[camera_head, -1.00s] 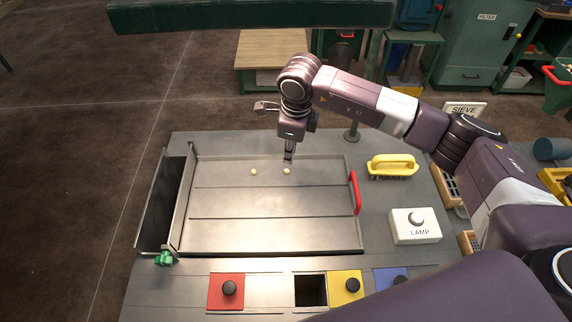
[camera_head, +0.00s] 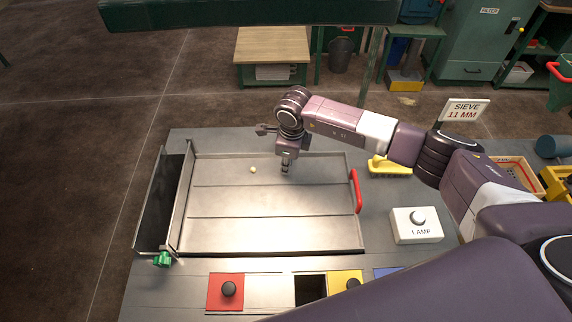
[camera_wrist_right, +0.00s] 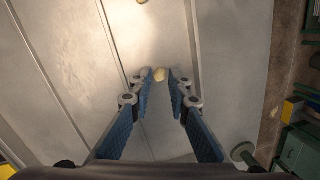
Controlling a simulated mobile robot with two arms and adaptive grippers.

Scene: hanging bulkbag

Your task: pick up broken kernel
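A small pale kernel (camera_head: 253,169) lies on the grey metal tray (camera_head: 230,235) in the head view. A second yellowish kernel (camera_wrist_right: 160,75) shows in the right wrist view between the fingertips of my right gripper (camera_wrist_right: 161,72). The fingers are apart on either side of it, and I cannot tell whether they touch it. In the head view the right gripper (camera_head: 286,168) points down over the tray's upper right part and hides that kernel. I cannot tell which kernel is broken. My left gripper is not in view.
The tray has a red handle (camera_head: 356,192) on its right. A yellow brush (camera_head: 388,167) and a white lamp button box (camera_head: 416,226) stand beyond it. A dark slot (camera_head: 310,289), a red pad (camera_head: 225,291) and a yellow pad (camera_head: 345,283) lie in front.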

